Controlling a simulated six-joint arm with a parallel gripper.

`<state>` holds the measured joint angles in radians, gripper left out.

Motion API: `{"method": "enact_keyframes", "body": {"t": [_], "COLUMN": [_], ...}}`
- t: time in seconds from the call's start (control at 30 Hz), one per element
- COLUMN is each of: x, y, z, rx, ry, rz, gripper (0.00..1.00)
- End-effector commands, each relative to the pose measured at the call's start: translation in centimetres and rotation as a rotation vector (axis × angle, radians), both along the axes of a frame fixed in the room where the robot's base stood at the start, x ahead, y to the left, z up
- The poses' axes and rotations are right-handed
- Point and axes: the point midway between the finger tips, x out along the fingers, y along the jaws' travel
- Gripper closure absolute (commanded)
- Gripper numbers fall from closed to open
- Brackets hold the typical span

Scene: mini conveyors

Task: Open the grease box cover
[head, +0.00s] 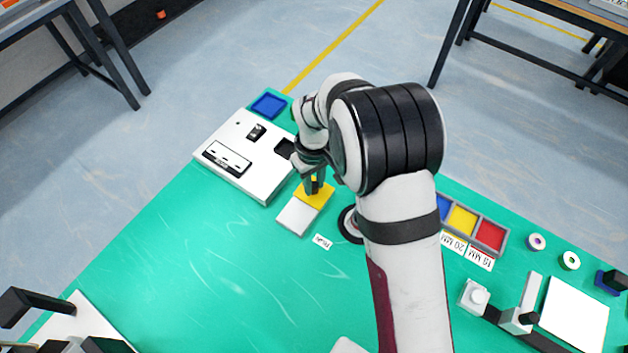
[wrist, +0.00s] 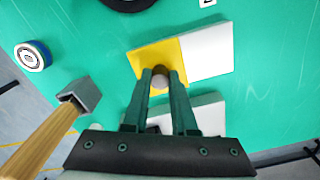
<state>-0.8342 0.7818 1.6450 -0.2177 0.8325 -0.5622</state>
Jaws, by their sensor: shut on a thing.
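The grease box is a low block, with one half yellow and the other half white (head: 297,216). It stands on the green mat below my arm, and in the wrist view its white half (wrist: 209,50) lies right of its yellow half (wrist: 146,55). A small round grey-brown knob (wrist: 159,82) sits at the yellow half. My gripper (head: 313,186) points down at the yellow half, and its two green fingers (wrist: 160,76) are closed around the knob. The fingers hide part of the knob and of the yellow surface. I cannot tell whether the cover is lifted.
A small label (head: 322,241) lies in front. A tricolour tray (head: 463,219) is at right. The wrist view shows a wooden-handled hammer (wrist: 40,142).

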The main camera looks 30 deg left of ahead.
Motion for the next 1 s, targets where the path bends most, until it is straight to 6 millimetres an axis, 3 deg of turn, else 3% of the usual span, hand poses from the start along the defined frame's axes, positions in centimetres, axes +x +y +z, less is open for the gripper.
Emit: {"method": "enact_keyframes", "body": {"t": [0.27, 0.5, 0.63, 0.93, 0.97, 1.0], "x": [-0.3, -4.8, -6.3, -6.6, -6.6, -6.5], "y": [0.1, 0.1, 0.1, 0.1, 0.1, 0.1], "z": [0.1, 0.1, 0.1, 0.1, 0.1, 0.1], "rx": [0.001, 0.002, 0.002, 0.002, 0.002, 0.002], "ry": [0.0, -0.001, -0.002, -0.002, -0.002, -0.002], "rz": [0.0, 0.003, 0.002, -0.001, -0.001, -0.001], "gripper": [1.0, 1.0, 1.0, 1.0, 0.73, 0.66]}}
